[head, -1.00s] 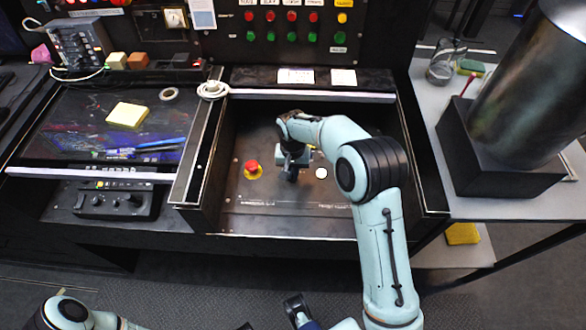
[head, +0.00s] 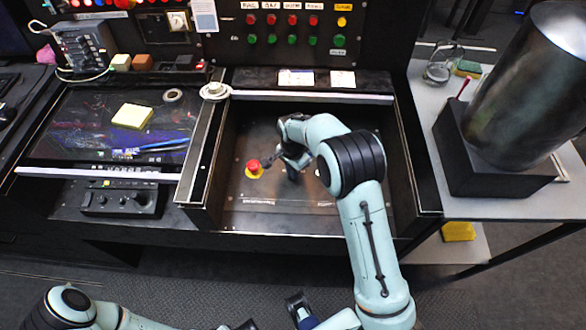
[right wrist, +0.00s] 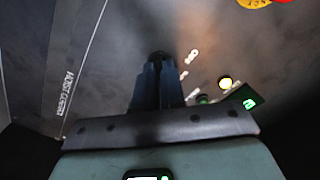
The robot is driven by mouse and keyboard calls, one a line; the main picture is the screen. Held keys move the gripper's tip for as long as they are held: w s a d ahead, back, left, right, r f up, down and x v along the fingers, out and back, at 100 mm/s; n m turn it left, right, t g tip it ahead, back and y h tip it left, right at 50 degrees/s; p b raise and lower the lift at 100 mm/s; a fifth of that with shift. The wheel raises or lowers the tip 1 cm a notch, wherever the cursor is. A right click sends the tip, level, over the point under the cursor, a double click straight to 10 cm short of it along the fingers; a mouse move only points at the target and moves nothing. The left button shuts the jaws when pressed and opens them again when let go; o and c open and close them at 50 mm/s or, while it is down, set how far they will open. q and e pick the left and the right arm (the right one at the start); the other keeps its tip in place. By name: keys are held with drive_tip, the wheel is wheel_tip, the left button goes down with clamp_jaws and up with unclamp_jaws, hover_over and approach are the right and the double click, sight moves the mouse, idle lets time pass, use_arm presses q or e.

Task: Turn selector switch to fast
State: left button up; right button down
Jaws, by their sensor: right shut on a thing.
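My right gripper (head: 292,174) reaches down into the recessed black panel (head: 290,215), right of a red button on a yellow base (head: 254,168). In the right wrist view its fingers (right wrist: 159,62) are together, shut on a small dark knob at their tips, which seems to be the selector switch. The fingers hide most of the knob, so its pointing direction and any fast label cannot be read. My left arm (head: 70,305) shows at the bottom left; a dark end piece at the bottom edge may be its gripper, but this is unclear.
Beside the gripper are a lit pale button (right wrist: 225,83) and a green light (right wrist: 249,104). A large metal cylinder (head: 530,90) stands at the right.

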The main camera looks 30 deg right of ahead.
drive_tip(key=shift+w+d+r+m, duration=0.1)
drive_tip(key=shift+m, duration=0.2)
drive_tip(key=c, duration=1.2)
unclamp_jaws()
wheel_tip(320, 180, up, 13)
drive_tip(key=shift+r+p, duration=0.2)
drive_tip(key=shift+p, duration=0.5)
